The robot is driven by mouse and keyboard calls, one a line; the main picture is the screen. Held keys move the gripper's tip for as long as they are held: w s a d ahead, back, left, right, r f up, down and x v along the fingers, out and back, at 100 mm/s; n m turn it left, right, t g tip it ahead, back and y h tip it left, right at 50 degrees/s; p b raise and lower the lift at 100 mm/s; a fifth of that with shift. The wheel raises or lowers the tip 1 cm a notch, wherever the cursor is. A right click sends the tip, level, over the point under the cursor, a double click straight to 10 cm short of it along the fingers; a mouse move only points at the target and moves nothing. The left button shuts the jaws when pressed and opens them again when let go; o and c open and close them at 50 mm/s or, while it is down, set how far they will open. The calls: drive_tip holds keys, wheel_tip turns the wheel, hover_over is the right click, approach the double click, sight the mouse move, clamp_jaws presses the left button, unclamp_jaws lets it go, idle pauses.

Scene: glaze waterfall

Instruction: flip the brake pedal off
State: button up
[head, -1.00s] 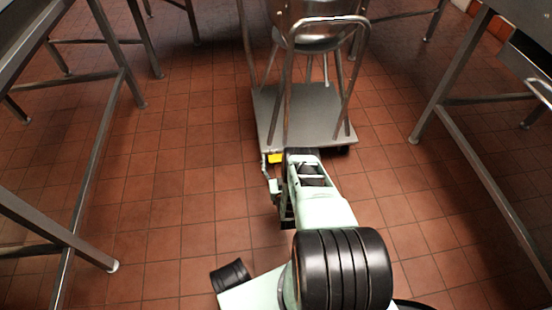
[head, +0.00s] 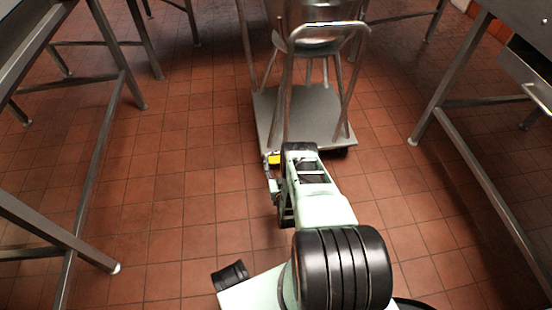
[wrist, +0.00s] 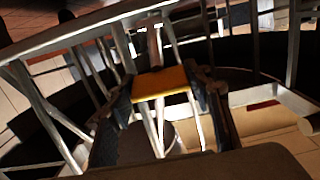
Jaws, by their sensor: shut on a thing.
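The yellow brake pedal (head: 274,159) sits at the near left corner of a grey platform trolley (head: 265,107). In the wrist view the pedal (wrist: 160,83) lies between the two dark fingers of my gripper (wrist: 165,105). My gripper is shut on the pedal. In the head view my gripper (head: 271,174) is small, just below the pedal, and partly hidden by my own arm. The pedal's exact tilt is hard to tell.
Steel tables with legs stand at left (head: 95,150) and right (head: 445,110). The red tiled floor (head: 175,190) between the left table and the trolley is clear.

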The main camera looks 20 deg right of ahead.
drive_tip(key=o, duration=1.7)
drive_tip(key=shift+w, duration=0.1)
drive_tip(key=shift+r, duration=5.05)
